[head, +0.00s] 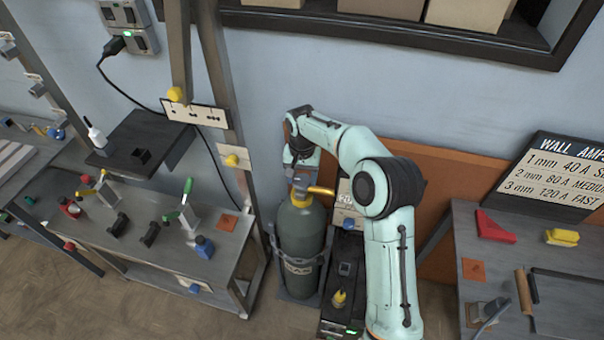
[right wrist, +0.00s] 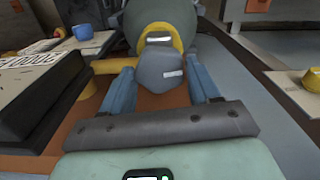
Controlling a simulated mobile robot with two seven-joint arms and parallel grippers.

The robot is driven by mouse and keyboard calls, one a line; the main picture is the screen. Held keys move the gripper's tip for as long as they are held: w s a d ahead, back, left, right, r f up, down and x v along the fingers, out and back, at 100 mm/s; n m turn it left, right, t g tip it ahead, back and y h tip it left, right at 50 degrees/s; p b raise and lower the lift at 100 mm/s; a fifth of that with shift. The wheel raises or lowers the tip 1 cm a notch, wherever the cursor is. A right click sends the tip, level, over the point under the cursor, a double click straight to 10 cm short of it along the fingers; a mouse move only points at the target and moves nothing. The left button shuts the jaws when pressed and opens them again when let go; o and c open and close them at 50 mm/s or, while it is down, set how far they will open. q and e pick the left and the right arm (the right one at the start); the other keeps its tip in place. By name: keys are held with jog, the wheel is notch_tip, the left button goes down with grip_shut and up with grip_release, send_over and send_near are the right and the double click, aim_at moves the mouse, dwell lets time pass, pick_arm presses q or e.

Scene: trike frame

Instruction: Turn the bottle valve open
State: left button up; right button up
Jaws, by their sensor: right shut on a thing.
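The gas bottle (head: 302,238) is dark green and stands upright, with a yellow collar (head: 300,200) at its top. A yellow outlet piece (head: 321,190) sticks out to the right at the bottle's neck. In the right wrist view the valve knob (right wrist: 160,74) is grey, faceted and has a white mark. It sits in front of the yellow collar (right wrist: 178,38). My right gripper (head: 299,180) reaches the bottle top from above, its blue fingers on either side of the knob, shut on it. The gripper hides most of the knob in the head view. My left gripper is out of view.
A black machine (head: 342,272) stands close to the bottle's right. A workbench with clamps and small tools (head: 150,262) is at the left. Another bench (head: 500,262) with a red and a yellow block is at the right. A metal post (head: 222,100) rises left of the bottle.

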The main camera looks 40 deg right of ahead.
aim_at(302, 180)
jog(key=n+p, duration=0.1)
jog(key=n, duration=0.2)
jog(key=shift+r+n, duration=0.15)
jog(key=shift+n, duration=0.25)
jog(key=n+p, duration=0.1)
jog(key=n, duration=0.3)
jog(key=shift+n, duration=0.3)
jog(key=n+p, duration=0.1)
jog(key=n, duration=0.3)
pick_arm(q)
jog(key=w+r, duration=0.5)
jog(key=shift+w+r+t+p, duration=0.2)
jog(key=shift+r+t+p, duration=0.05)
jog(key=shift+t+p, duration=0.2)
pick_arm(e)
jog(key=shift+n, duration=2.1)
jog(key=o, duration=1)
jog(key=shift+o, duration=0.2)
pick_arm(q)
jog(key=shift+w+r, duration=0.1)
pick_arm(e)
notch_tip(302, 180, up, 13)
